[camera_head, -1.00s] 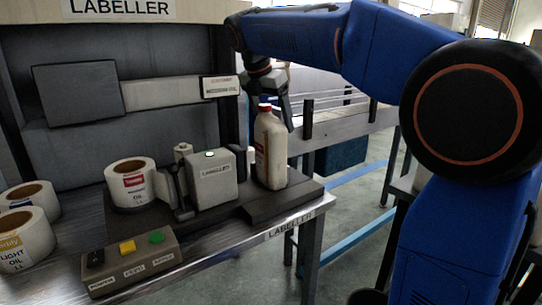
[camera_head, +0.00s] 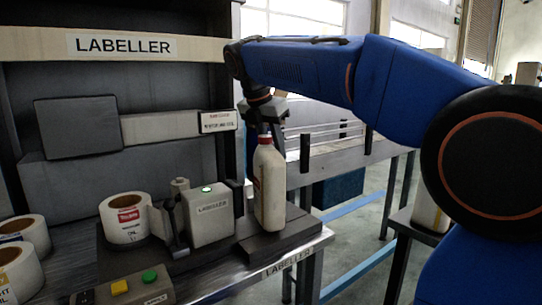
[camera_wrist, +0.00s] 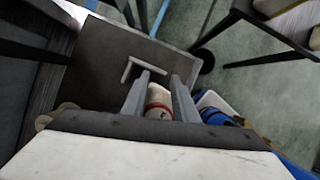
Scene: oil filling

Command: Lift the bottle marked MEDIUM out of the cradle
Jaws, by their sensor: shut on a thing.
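A cream bottle (camera_head: 270,185) stands upright at the dark cradle (camera_head: 285,240) beside the labeller box. Part of a red label shows on its left side, but the word MEDIUM cannot be read on it. My gripper (camera_head: 264,128) comes down from above and is shut on the bottle's top. In the wrist view, the two fingers (camera_wrist: 158,95) flank the bottle's red cap (camera_wrist: 158,111). I cannot tell whether the bottle's base touches the cradle.
The labeller box (camera_head: 209,216) with a green light stands close left of the bottle. A label roll (camera_head: 125,218) and a button panel (camera_head: 125,288) are further left. Behind and to the right is a rail conveyor (camera_head: 335,155). A dark shelf post stands just behind the bottle.

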